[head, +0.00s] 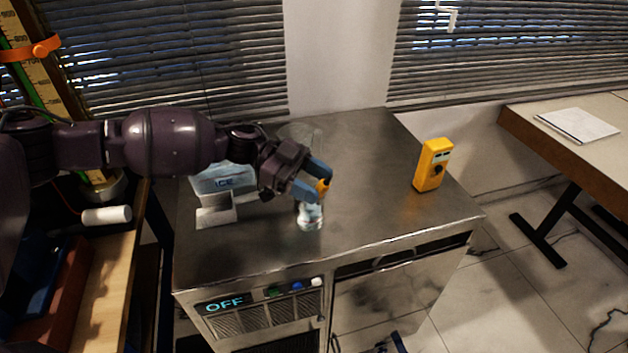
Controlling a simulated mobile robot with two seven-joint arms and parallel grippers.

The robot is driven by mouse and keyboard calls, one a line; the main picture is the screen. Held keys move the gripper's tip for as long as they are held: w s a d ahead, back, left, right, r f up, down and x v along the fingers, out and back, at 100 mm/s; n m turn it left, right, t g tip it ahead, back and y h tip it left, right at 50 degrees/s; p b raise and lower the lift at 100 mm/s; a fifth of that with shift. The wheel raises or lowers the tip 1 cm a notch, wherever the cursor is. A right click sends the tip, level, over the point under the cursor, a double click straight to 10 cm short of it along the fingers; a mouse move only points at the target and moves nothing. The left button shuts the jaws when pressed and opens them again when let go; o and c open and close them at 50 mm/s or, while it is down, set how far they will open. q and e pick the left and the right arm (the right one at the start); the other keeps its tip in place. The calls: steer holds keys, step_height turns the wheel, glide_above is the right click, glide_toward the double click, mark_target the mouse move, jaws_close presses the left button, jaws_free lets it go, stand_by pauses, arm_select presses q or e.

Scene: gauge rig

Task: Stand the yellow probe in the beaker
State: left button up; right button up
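My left gripper (318,187) is over the middle of the steel cabinet top. Its blue fingers are closed around a small yellow-orange piece (323,186), which looks like the yellow probe's upper part; the fingers hide most of it. Directly below stands a small clear glass vessel (310,219) with a pale bluish look. I cannot tell whether the probe's lower end is inside it. A larger clear glass vessel (301,132) stands behind my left wrist, partly hidden; which one is the beaker is unclear. Dark blue pieces at the bottom edge may be my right gripper (391,345).
A yellow handheld meter (431,166) stands on the cabinet top (375,212) at right. An ice container (222,181) and a grey metal block (216,211) are at left, partly behind my arm. The display (224,304) reads OFF. The top's front right is clear.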

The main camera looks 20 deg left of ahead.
arm_select(q)
steer(key=shift+a, duration=0.1)
steer(key=v, duration=1)
steer(key=shift+a, duration=0.35)
steer(key=shift+r, duration=0.1)
arm_select(e)
steer(key=shift+w+a+r, duration=0.1)
steer(key=shift+w+a, duration=0.05)
steer(key=shift+a, duration=0.05)
